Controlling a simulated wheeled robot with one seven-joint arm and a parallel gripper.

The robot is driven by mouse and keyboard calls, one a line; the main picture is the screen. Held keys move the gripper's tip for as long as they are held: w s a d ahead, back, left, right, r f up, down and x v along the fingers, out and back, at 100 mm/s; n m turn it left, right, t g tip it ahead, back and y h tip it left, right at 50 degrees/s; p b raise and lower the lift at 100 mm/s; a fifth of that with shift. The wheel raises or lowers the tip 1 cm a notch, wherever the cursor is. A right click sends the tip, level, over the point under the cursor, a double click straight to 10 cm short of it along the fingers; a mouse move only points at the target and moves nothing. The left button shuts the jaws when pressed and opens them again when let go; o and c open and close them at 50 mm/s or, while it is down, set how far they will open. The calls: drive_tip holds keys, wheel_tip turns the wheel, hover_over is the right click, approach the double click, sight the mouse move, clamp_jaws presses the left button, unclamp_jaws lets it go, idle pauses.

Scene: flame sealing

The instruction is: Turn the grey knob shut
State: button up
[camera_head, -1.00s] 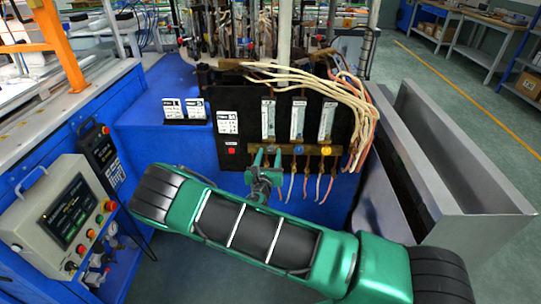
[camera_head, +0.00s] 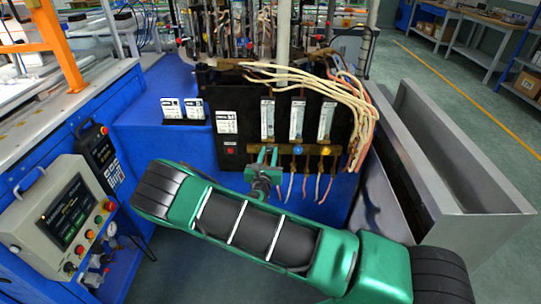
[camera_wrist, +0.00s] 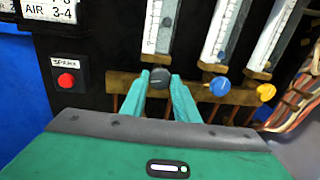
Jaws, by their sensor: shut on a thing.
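The grey knob (camera_wrist: 159,75) is the left one in a row of knobs below the flow meter tubes, on a brass bar of the black panel. My gripper (camera_wrist: 159,82) is shut on it, with one green finger on each side, seen in the wrist view. In the head view my gripper (camera_head: 268,156) is at the lower edge of the panel, under the left tube; its fingers hide the knob there. A light line on the knob's face looks close to upright.
A blue knob (camera_wrist: 219,86) and a yellow knob (camera_wrist: 265,92) sit to the right, near the right finger. A red button (camera_wrist: 67,81) is to the left. Hoses (camera_head: 310,80) hang at the panel's right. A grey metal trough (camera_head: 440,180) stands further right.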

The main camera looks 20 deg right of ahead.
drive_tip(key=m, duration=0.4)
drive_tip(key=shift+s+d+m+g, duration=0.15)
drive_tip(key=shift+m+g, duration=0.15)
drive_tip(key=m+y, duration=0.1)
drive_tip(key=m, duration=0.3)
drive_tip(key=shift+d, duration=0.1)
drive_tip(key=m, duration=0.4)
drive_tip(key=shift+d+y, duration=0.1)
drive_tip(key=shift+y, duration=0.2)
drive_tip(key=m, duration=0.4)
drive_tip(key=shift+s+d+f+m+y, duration=0.1)
drive_tip(key=shift+s+f+m+y, duration=0.05)
drive_tip(key=shift+m+y, duration=0.2)
drive_tip(key=shift+m, duration=0.25)
drive_tip(key=o, duration=0.8)
drive_tip(key=shift+o, duration=1.3)
